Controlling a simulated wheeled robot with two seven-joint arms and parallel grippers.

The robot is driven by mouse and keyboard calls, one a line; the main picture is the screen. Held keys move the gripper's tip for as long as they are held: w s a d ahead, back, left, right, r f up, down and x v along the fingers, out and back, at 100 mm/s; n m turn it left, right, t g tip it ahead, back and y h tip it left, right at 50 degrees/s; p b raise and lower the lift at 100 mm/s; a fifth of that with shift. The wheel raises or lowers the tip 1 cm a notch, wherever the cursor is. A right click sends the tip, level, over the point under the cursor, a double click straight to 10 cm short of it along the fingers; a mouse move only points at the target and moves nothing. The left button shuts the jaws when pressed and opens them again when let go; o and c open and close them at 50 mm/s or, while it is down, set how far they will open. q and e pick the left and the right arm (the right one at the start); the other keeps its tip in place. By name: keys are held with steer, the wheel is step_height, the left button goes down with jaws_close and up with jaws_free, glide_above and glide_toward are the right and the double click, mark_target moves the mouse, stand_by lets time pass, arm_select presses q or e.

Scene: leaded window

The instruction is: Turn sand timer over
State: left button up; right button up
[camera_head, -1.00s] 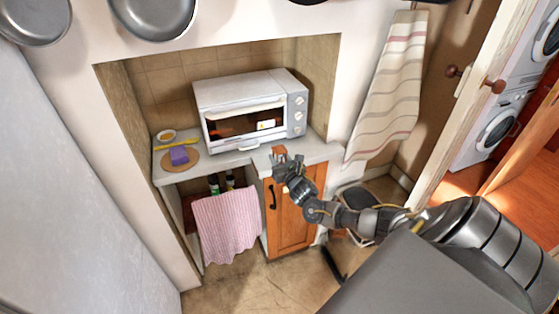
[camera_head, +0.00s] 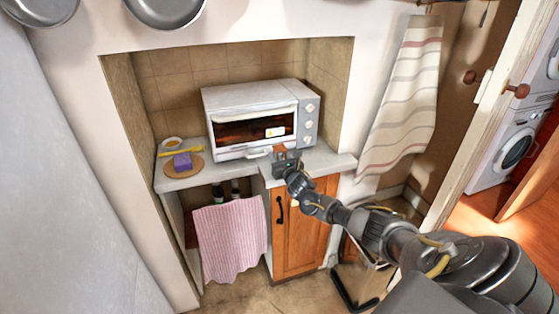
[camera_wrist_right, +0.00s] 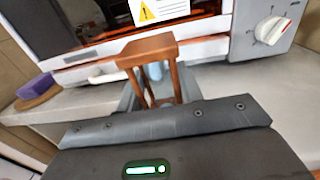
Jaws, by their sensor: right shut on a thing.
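The sand timer (camera_wrist_right: 146,49) has a reddish-brown wooden end plate and posts, with a pale glass part between them, in the right wrist view. In the head view only a small brown bit of the timer (camera_head: 279,147) shows above my right gripper, in front of the toaster oven. My right gripper (camera_head: 286,158) is shut on the timer; its fingers show on both sides of the posts in the wrist view (camera_wrist_right: 160,92). The timer's lower end is hidden by the gripper, and I cannot tell if it touches the counter. My left gripper is not in view.
A white toaster oven (camera_head: 250,97) stands close behind the timer on the grey counter (camera_head: 230,171). A purple block (camera_head: 182,161) lies on a round board at the left. A pink towel (camera_head: 231,240) and wooden cabinet door (camera_head: 300,235) are below. The counter's middle is free.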

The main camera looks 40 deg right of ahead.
steer(key=o, duration=1.1)
steer(key=shift+c, duration=0.2)
steer(key=shift+f, duration=0.1)
steer(key=b+v, duration=0.1)
steer(key=v, duration=0.9)
steer(key=shift+s, duration=0.4)
steer(key=shift+a, duration=0.1)
